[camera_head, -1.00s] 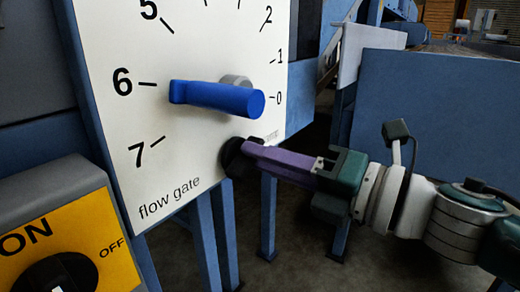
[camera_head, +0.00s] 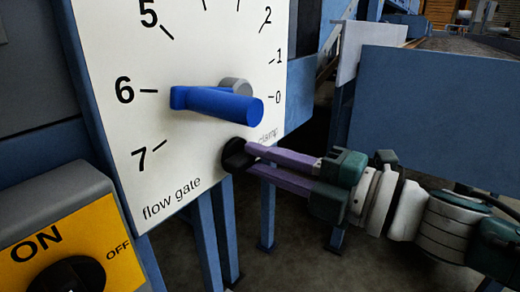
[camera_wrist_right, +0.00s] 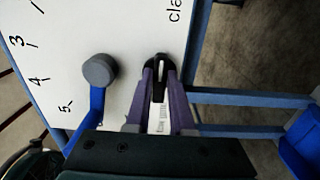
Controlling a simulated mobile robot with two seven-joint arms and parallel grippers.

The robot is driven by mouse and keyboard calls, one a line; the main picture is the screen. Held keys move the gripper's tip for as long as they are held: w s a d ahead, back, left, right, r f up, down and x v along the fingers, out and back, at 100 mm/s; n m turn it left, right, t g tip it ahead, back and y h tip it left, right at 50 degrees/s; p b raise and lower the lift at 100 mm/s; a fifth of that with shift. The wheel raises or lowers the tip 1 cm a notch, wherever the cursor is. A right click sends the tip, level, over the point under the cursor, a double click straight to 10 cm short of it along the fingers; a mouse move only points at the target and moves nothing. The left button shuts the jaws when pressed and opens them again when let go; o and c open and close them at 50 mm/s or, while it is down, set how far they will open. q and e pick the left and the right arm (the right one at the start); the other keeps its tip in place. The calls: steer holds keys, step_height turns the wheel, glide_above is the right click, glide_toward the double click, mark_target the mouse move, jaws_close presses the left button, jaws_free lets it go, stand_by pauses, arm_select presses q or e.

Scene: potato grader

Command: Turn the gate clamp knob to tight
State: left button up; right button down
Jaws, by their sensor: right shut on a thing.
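The black clamp knob (camera_head: 235,156) sits at the lower right of the white flow gate panel (camera_head: 190,140), beside the word "clamp". My right gripper (camera_head: 250,155), with purple fingers, reaches it from the right and is shut on it. In the right wrist view the two fingertips (camera_wrist_right: 160,78) lie on either side of the knob (camera_wrist_right: 161,60), with a pale strip between them. Small lettering near the knob is too blurred to read. My left gripper is not in view.
A blue lever handle (camera_head: 218,102) on a grey hub sticks out just above the knob, over a scale of numbers. A yellow ON/OFF switch box (camera_head: 105,237) stands at the lower left. A blue machine side (camera_head: 430,110) is behind my right arm.

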stand_by(0.3)
steer(key=c, duration=0.8)
jaws_free()
steer(key=p+v, duration=0.2)
steer(key=v, duration=0.8)
